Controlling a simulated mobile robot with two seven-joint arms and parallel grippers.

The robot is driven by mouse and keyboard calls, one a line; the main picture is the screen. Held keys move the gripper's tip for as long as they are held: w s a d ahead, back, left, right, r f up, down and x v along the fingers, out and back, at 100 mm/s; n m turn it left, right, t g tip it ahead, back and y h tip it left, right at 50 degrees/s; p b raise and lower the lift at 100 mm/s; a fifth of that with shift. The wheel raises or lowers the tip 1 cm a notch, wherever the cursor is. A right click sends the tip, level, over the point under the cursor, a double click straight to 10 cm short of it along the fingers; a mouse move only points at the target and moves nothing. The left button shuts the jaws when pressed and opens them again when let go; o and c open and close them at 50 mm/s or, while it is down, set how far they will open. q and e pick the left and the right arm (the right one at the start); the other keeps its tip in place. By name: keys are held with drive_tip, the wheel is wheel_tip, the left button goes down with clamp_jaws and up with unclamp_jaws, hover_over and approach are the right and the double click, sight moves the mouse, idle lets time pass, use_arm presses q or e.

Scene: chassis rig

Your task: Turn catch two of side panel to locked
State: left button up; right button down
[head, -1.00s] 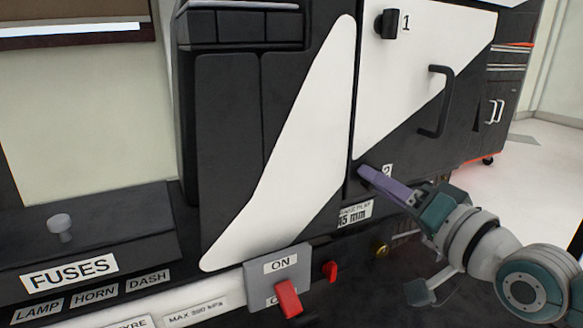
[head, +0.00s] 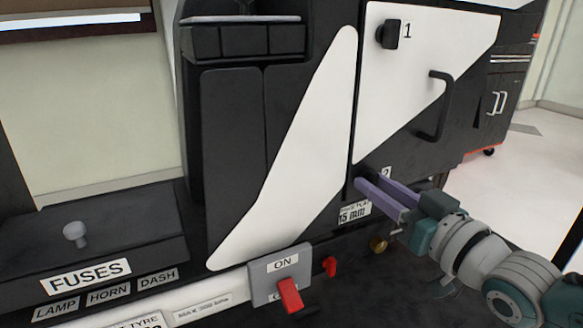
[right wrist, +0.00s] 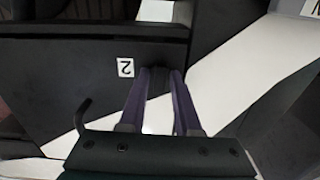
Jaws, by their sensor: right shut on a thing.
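The side panel (head: 410,85) is white and black and sits closed against the chassis. Catch one (head: 388,35) is a black knob by the label "1" at its upper left. Catch two (right wrist: 158,81) is a dark knob near the label "2" at the panel's lower corner. In the head view the purple fingers hide catch two. My right gripper (head: 361,190) is at that corner, and in the right wrist view its fingers (right wrist: 161,80) are closed on both sides of catch two. My left gripper is not in view.
A black handle (head: 437,105) stands out from the panel above my right gripper. Below are a red ON switch (head: 289,294), a small red knob (head: 330,266) and a brass knob (head: 378,245). A fuse box (head: 100,240) is at the left. Open floor lies to the right.

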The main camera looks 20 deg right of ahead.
drive_tip(key=shift+n, duration=0.4)
drive_tip(key=c, duration=0.8)
unclamp_jaws()
drive_tip(key=shift+c, duration=0.2)
drive_tip(key=shift+s, duration=0.1)
drive_tip(key=shift+s+r+p, duration=0.1)
drive_tip(key=shift+s+p, duration=0.25)
drive_tip(key=shift+p, duration=0.1)
drive_tip(key=s+p, duration=0.3)
drive_tip(key=s, duration=0.6)
drive_tip(key=shift+d, duration=0.35)
